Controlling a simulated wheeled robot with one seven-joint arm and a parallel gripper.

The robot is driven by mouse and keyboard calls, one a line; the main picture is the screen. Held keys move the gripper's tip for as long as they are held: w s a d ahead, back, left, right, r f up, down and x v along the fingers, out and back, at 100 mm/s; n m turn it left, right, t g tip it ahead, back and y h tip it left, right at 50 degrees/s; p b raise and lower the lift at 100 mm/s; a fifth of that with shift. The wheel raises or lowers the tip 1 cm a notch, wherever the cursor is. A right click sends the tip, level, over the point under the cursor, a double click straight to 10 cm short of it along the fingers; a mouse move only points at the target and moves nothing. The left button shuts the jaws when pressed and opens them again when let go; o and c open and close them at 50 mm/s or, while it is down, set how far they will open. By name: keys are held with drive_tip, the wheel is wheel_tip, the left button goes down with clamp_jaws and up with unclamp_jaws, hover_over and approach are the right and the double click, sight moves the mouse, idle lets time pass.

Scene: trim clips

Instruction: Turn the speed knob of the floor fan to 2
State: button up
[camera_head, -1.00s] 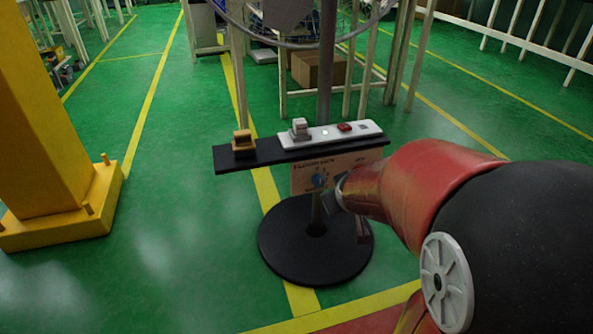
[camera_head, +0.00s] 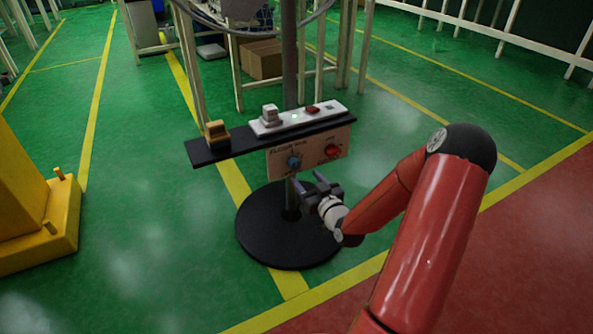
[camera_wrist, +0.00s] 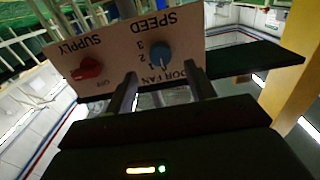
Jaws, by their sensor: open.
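The floor fan's panel, labelled FLOOR FAN (camera_head: 310,157), hangs under a black shelf on the fan's pole. The blue speed knob (camera_head: 293,162) is at the panel's left in the head view. In the wrist view the panel appears upside down, with the blue knob (camera_wrist: 160,52) beside the marks 1, 2 and 3. A pale pointer line on it seems to lie near the 1; its exact setting is hard to read. My gripper (camera_head: 311,184) is open and empty, just below the panel. In the wrist view my gripper (camera_wrist: 164,84) has its fingers on either side below the blue knob, apart from it.
A red SUPPLY knob (camera_head: 333,151) is on the same panel. On the shelf (camera_head: 240,146) stand a yellow block (camera_head: 217,134) and a white strip (camera_head: 300,118) with a switch. The round black base (camera_head: 270,237) is below. A yellow post stands left.

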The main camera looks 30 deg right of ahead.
sight(296, 166)
drive_tip(key=w, duration=0.6)
drive_tip(key=shift+a, duration=0.1)
drive_tip(key=c, duration=1)
drive_tip(key=shift+o, duration=0.2)
